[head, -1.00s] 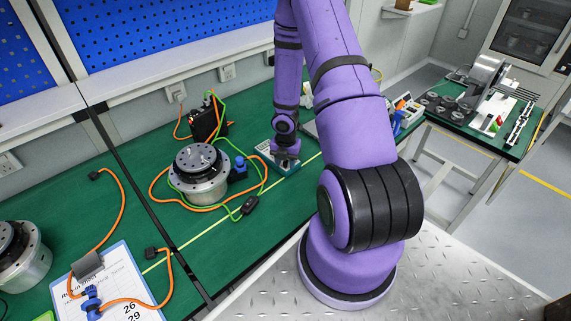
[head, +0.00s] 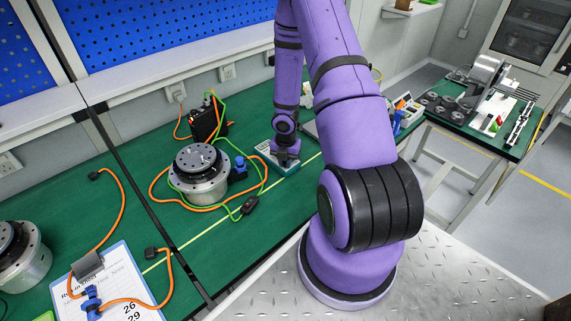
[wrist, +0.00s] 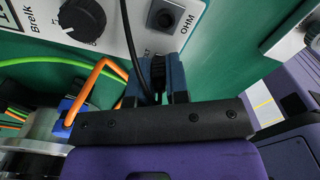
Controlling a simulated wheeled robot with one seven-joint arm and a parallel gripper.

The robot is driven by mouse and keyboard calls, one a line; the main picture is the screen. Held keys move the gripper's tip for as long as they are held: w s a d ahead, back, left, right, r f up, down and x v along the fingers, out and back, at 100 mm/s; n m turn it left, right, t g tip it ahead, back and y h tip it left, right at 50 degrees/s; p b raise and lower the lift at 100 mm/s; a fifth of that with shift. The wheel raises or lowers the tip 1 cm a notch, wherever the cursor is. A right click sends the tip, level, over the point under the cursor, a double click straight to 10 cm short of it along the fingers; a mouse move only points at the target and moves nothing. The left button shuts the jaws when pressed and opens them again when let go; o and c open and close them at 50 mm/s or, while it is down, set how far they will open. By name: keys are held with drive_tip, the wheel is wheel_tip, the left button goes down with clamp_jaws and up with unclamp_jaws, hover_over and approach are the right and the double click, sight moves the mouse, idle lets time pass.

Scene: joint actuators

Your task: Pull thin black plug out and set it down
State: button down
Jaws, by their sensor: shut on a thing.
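My gripper (wrist: 158,75) is shut on a ribbed black plug (wrist: 157,68), held between its two blue fingers at the edge of a white meter panel (wrist: 133,30). A thin black cable (wrist: 128,45) runs past the plug's left side. Whether the plug still sits in a socket is hidden by the fingers. Beyond them the panel shows a black socket (wrist: 164,18) beside the OHM label, and a large black knob (wrist: 82,20). In the head view my gripper (head: 285,158) is over the meter (head: 291,167) on the green bench.
Left of the meter stands a silver motor (head: 199,177) with a blue connector (head: 240,164). Orange and green cables loop around it. A black box (head: 206,122) stands behind. Bare green bench (head: 225,245) lies in front.

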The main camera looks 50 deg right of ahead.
drive_tip(key=shift+r, duration=3)
